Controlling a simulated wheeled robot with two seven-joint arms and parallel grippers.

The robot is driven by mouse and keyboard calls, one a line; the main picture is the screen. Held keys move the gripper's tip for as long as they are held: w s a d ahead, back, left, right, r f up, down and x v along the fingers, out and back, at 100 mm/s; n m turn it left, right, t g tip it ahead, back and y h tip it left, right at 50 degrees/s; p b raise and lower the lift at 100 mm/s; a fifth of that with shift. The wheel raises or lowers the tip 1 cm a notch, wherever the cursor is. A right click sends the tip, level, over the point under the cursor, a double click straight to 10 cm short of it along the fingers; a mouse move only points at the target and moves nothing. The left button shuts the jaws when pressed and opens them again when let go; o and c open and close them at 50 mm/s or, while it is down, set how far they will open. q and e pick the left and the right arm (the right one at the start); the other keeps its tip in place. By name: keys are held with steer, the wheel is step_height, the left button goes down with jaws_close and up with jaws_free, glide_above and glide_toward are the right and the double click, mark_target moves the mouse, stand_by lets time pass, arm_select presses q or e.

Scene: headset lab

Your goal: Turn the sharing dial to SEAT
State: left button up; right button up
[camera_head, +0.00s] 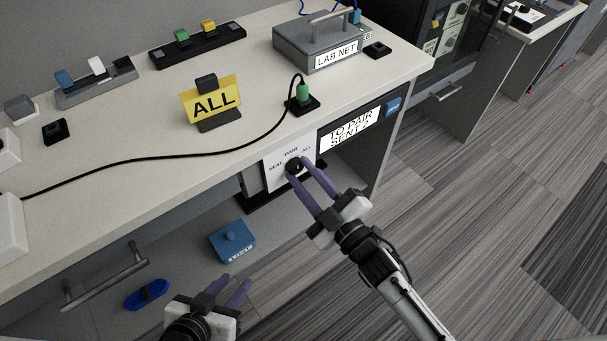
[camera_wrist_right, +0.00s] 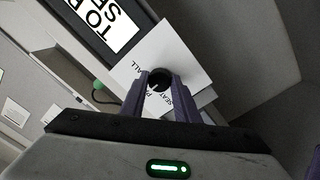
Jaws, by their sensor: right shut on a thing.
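The sharing dial (camera_head: 293,166) is a black round knob on a white panel (camera_head: 275,180) at the desk's front, marked SEAT, PAIR and ALL. In the right wrist view the knob (camera_wrist_right: 159,79) sits between my purple fingers, and a finger partly covers the PAIR label. I cannot tell surely which label the knob points at. My right gripper (camera_head: 299,168) is shut on the dial; it also shows in the right wrist view (camera_wrist_right: 160,84). My left gripper (camera_head: 235,282) is open and empty, low in front of the desk.
A yellow ALL sign (camera_head: 211,101) and a green plug (camera_head: 303,92) with a black cable stand on the desktop. A screen (camera_head: 349,127) reading "TO PAIR SENT ?" is right of the dial. A blue box (camera_head: 232,240) lies below, and a drawer handle (camera_head: 105,277) is at left.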

steer(key=n, duration=0.4)
steer(key=shift+n+b, duration=0.3)
steer(key=shift+n, duration=0.1)
steer(key=n, duration=0.3)
steer(key=shift+d+n+y+b, duration=0.1)
steer(key=shift+n+y+b, duration=0.2)
steer(key=shift+n+b, duration=0.45)
steer(key=shift+n, duration=1.35)
steer(key=shift+r+g, duration=0.1)
steer(key=shift+g, duration=0.3)
steer(key=o, duration=1)
steer(key=shift+o, duration=0.2)
steer(key=v, duration=1)
steer(key=shift+s+d, duration=0.1)
steer(key=shift+d, duration=0.05)
